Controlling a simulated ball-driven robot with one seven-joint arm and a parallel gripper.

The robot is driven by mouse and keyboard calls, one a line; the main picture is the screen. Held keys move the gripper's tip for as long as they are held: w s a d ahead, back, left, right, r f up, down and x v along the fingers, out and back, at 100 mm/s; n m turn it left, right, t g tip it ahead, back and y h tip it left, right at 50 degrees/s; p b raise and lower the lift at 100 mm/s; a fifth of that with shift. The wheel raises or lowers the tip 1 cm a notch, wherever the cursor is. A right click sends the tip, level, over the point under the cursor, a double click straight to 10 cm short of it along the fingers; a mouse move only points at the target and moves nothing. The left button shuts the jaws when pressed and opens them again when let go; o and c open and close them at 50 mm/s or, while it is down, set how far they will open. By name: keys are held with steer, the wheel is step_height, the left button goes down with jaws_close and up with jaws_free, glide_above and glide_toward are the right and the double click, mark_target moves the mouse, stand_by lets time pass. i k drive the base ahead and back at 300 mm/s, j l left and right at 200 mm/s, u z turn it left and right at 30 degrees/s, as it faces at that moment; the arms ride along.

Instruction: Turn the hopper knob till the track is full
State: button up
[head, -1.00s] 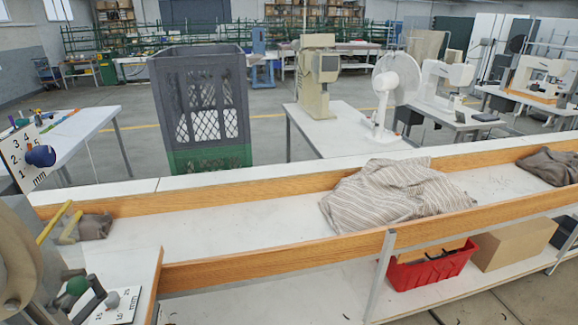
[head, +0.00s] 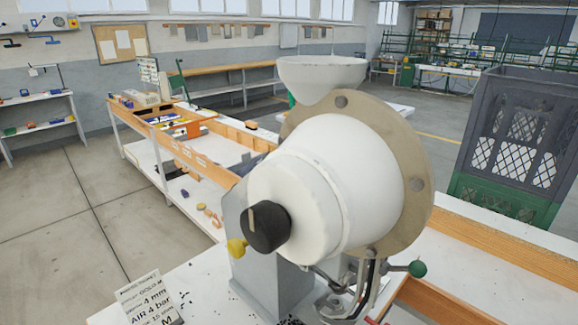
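The eyelet press shows large in the middle of the head view. Its hopper (head: 360,170) is a white drum with a tan round plate behind it and a white bowl (head: 322,76) above. The black hopper knob (head: 266,227), with a pale mark on its face, sits on the drum's front left. Curved metal rails (head: 368,285) below the drum look like the track. I cannot tell how full they are. My gripper is not in view.
A yellow knob (head: 237,248) and a green ball handle (head: 417,268) stick out near the press. A printed card (head: 150,302) stands at the front left, and dark bits lie by the press base. A dark crate (head: 515,140) stands at the right. The floor at the left is clear.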

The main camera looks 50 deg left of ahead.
mark_target(266, 225)
steer(key=u, duration=1.1)
